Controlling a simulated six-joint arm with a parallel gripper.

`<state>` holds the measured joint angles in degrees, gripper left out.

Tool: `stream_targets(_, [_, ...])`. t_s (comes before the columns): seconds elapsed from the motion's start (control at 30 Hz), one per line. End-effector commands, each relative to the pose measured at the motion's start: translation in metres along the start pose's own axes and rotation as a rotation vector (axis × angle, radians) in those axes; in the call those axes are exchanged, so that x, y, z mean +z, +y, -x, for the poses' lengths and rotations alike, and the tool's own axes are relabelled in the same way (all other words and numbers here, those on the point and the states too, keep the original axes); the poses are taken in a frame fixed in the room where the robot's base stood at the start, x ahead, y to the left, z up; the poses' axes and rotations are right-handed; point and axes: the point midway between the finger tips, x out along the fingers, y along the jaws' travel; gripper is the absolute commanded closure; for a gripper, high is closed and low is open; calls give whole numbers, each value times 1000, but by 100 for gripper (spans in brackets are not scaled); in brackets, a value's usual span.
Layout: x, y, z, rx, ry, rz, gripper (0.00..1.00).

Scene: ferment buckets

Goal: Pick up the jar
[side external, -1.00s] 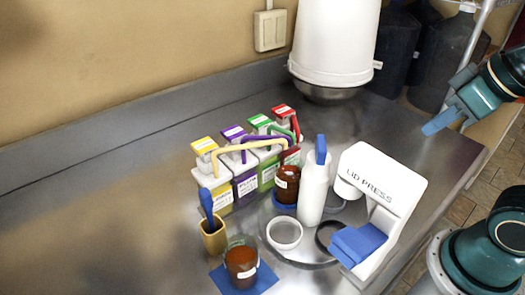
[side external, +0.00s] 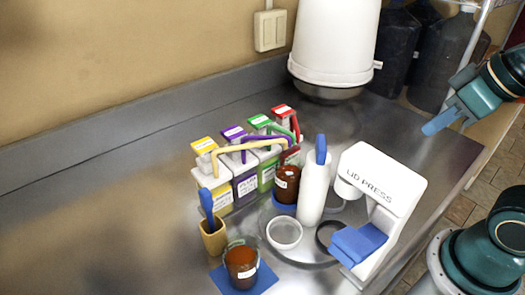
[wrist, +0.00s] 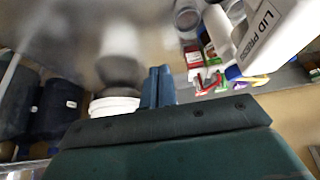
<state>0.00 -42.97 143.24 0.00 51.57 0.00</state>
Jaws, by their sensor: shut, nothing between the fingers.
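One glass jar (side external: 241,264) with brown-red contents and a white label stands upright on a blue square mat (side external: 263,284) at the front of the counter. I cannot tell which jar the task means. My gripper (side external: 437,123) is at the upper right, above the counter's right side and well apart from both jars. Its blue fingers (wrist: 158,86) are together and empty in the wrist view. Neither jar is clear there.
A white lid press (side external: 375,195) with a blue pad stands right of the jars. A white bucket (side external: 333,45) is behind. The counter's left is clear.

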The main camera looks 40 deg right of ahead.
Motion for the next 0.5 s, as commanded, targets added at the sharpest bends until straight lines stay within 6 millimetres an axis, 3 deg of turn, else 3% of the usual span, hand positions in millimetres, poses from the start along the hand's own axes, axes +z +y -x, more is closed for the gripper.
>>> stream_targets(0.37, [0,0,0,0,0,0,100])
stream_targets(0.4, [0,0,0,0,0,0,98])
stream_targets(0.5, [0,0,0,0,0,0,78])
